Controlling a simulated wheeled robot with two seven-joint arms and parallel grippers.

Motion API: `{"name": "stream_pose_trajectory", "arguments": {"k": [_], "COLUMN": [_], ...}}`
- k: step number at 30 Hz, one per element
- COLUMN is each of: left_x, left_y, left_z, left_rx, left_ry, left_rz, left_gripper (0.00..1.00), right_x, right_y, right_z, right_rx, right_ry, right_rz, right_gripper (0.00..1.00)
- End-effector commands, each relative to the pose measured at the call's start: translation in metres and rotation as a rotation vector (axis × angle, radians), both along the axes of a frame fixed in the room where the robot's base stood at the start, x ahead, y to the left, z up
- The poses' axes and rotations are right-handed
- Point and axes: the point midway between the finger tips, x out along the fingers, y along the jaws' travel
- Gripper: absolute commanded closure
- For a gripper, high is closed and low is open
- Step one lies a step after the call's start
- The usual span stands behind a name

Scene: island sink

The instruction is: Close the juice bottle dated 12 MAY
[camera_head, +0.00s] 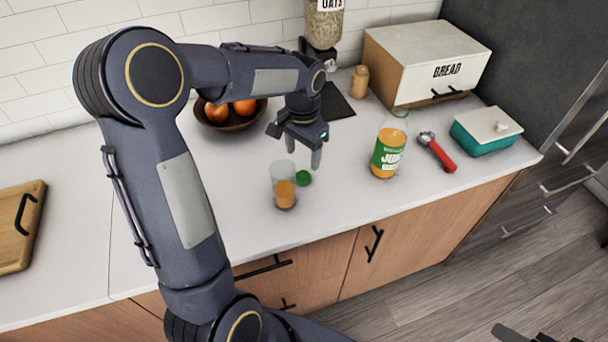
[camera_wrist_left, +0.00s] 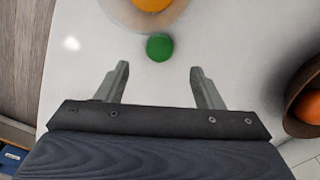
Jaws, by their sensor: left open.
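A clear juice bottle (camera_head: 387,152) with orange juice and a green and white label stands upright on the counter. Its top shows no clear cap, and no date is readable. A small green cap (camera_head: 304,178) lies on the counter beside a glass of orange juice (camera_head: 285,194). My left gripper (camera_head: 303,153) is open and empty above the counter, pointing down near the cap. In the left wrist view, the cap (camera_wrist_left: 159,46) lies just beyond the fingertips, centred between them. A dark part at the bottom right edge (camera_head: 510,333) may be my right gripper, mostly cut off.
A bowl of oranges (camera_head: 231,118) stands behind the glass. A red-handled tool (camera_head: 438,152) and a teal container (camera_head: 490,135) lie right of the bottle. A bread box (camera_head: 420,65) and a small jar (camera_head: 360,82) stand behind. The counter between cap and bottle is clear.

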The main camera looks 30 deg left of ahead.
Motion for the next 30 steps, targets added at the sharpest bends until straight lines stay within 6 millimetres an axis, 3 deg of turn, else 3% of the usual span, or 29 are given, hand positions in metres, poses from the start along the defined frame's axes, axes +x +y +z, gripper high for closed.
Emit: {"name": "stream_pose_trajectory", "arguments": {"k": [6, 14, 24, 30], "left_x": [-0.001, 0.000, 0.002, 0.002], "left_y": [0.000, 0.000, -0.001, -0.001], "left_z": [-0.021, -0.022, -0.066, -0.073], "left_rx": [0.000, -0.001, 0.000, 0.000], "left_ry": [0.003, 0.002, 0.004, 0.000], "left_rz": [0.000, 0.000, -0.001, 0.000], "left_gripper": [0.39, 0.39, 0.39, 0.39], "right_x": [0.000, 0.000, 0.000, 0.000], "right_y": [0.000, 0.000, 0.000, 0.000], "right_z": [0.002, 0.002, 0.014, 0.014], "right_rx": [0.000, 0.000, 0.000, 0.000], "right_ry": [0.000, 0.000, 0.000, 0.000], "right_rz": [0.000, 0.000, 0.000, 0.000], "right_gripper": [0.44, 0.44, 0.44, 0.44]}}
